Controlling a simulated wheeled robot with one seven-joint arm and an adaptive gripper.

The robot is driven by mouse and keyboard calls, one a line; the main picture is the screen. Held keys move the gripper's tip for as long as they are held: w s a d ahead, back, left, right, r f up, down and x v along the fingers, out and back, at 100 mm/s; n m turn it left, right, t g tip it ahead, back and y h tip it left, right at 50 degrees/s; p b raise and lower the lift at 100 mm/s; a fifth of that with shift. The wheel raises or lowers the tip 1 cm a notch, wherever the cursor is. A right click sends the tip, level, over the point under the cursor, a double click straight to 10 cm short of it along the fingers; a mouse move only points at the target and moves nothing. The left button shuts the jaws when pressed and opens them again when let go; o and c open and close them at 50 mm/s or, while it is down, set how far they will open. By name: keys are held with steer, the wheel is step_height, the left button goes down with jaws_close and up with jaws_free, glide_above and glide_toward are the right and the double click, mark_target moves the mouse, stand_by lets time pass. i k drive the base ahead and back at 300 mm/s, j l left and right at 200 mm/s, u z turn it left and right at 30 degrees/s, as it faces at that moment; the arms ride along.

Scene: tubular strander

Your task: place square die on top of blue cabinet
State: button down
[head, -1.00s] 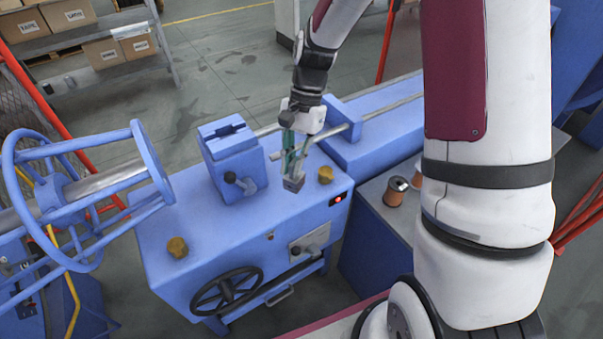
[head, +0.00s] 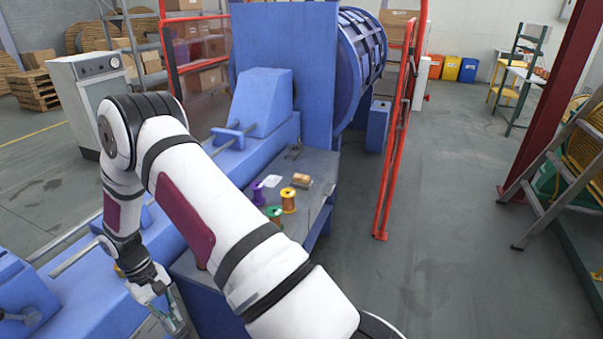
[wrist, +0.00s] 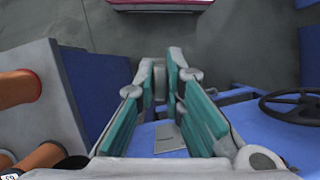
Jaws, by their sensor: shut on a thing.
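My gripper (head: 172,318) is low at the left in the head view, above the blue machine's near side, with its fingertips cut off by the bottom edge. In the wrist view my gripper (wrist: 160,78) has its teal fingers closed around a small grey block, the square die (wrist: 159,88), which is partly hidden between the fingers. The die cannot be made out in the head view. A small box-like blue cabinet (head: 377,126) stands on the floor behind the worktop, left of the red frame. Its top is partly visible and looks bare.
A grey worktop (head: 318,165) holds a purple spool (head: 258,193), a yellow-flanged spool (head: 288,201) and a green spool (head: 274,214). A red frame (head: 392,150) stands right of it. The floor (head: 445,230) farther right is clear. A handwheel (wrist: 295,106) shows in the wrist view.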

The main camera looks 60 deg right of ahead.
mark_target(315, 161)
steer(key=l+z, duration=0.2)
steer(key=l, duration=0.55)
steer(key=l+z, duration=0.15)
steer(key=l, duration=0.6)
steer(key=i+l+z, duration=0.2)
steer(key=l, duration=0.55)
steer(key=i+l+z, duration=0.4)
steer(key=i+l, duration=0.15)
steer(key=i+j+z, duration=0.1)
steer(key=i+j, duration=0.25)
steer(key=i, duration=0.15)
